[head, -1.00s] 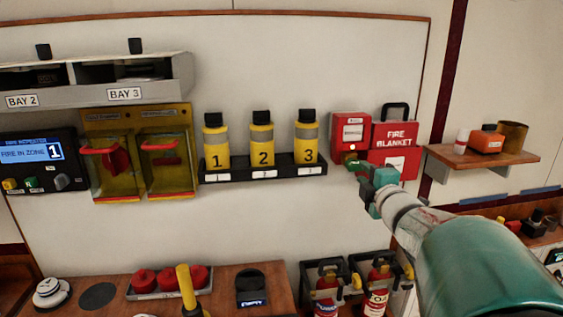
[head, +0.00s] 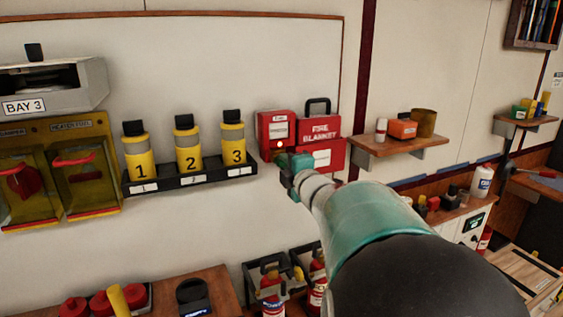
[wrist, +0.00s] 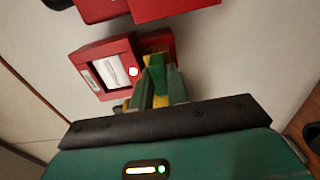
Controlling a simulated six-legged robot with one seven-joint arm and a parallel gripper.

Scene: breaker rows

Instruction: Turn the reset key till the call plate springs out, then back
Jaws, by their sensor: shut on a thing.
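The red call point (head: 276,131) is on the wall, left of the fire blanket box. In the wrist view its red frame (wrist: 77,59) surrounds a white call plate (wrist: 110,72), with a bright lamp beside it. My gripper (head: 283,161) is at the call point's lower edge. In the wrist view my gripper (wrist: 160,78) has its green fingers shut on a small yellow piece, which I take as the reset key (wrist: 156,61). The fingers hide most of the key and its keyhole, so its turn angle cannot be told. The plate's exact position is unclear.
The fire blanket box (head: 321,133) hangs close on the right. A rack of yellow canisters (head: 190,175) is on the left. A wooden shelf (head: 398,146) with a cup and an orange box lies further right. Extinguishers (head: 270,292) stand below.

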